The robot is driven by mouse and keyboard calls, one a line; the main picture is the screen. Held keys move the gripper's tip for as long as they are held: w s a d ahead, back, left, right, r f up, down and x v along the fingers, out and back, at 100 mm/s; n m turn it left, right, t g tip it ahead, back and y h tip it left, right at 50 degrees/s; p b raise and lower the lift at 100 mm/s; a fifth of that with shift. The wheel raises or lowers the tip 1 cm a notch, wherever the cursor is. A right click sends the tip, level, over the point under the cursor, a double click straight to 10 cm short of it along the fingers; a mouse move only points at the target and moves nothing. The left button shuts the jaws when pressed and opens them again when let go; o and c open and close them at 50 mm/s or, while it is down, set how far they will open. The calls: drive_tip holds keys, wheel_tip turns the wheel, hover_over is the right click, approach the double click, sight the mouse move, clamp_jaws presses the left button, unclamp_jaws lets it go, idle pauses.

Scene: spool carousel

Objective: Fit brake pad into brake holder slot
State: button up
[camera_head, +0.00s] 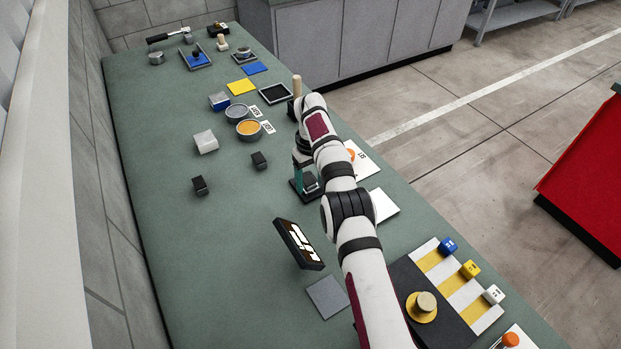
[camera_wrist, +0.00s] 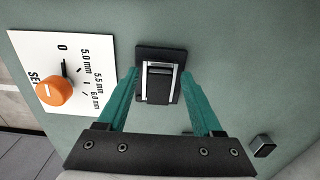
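The brake holder is a black base with silver rails (camera_wrist: 143,80), under my gripper in the wrist view. In the head view its dark base (camera_head: 297,194) is partly hidden by my gripper (camera_head: 307,175). A dark block (camera_wrist: 159,87) sits between the rails, seemingly a brake pad in the slot; I cannot tell how deep it sits. My gripper (camera_wrist: 160,75) is open, its teal fingers apart on either side of the holder. Two loose small black blocks, (camera_head: 200,186) and (camera_head: 259,160), stand on the green table to the left; one shows in the wrist view (camera_wrist: 263,146).
A white dial card with an orange knob (camera_wrist: 54,91) lies close beside the holder. A dark tilted panel (camera_head: 298,244) and a grey square (camera_head: 327,297) are nearer. A white block (camera_head: 205,142) and round bowls (camera_head: 249,129) stand farther back.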

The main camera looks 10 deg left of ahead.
sight(310, 183)
drive_tip(key=shift+r, duration=2.95)
drive_tip(key=s+d+r+m, duration=0.2)
drive_tip(key=s+d+r, duration=0.1)
drive_tip(key=d+r, duration=0.3)
drive_tip(key=s+d+r+m, duration=0.3)
drive_tip(key=d+r, duration=0.1)
drive_tip(key=r, duration=0.5)
drive_tip(key=s+d+r+m+y, duration=0.1)
drive_tip(key=s+d+r+m, duration=0.15)
drive_tip(key=s, duration=0.35)
drive_tip(key=s+d+r+m, duration=0.1)
drive_tip(key=s+d+r, duration=0.1)
drive_tip(key=s+d, duration=0.35)
drive_tip(key=s+d+f+m, duration=0.1)
drive_tip(key=s+f+m, duration=0.2)
drive_tip(key=s, duration=0.8)
drive_tip(key=s+d+f+m, duration=0.1)
drive_tip(key=s+f+m, duration=0.2)
drive_tip(key=s, duration=0.8)
drive_tip(key=shift+s+d+y, duration=0.3)
drive_tip(key=shift+y, duration=0.1)
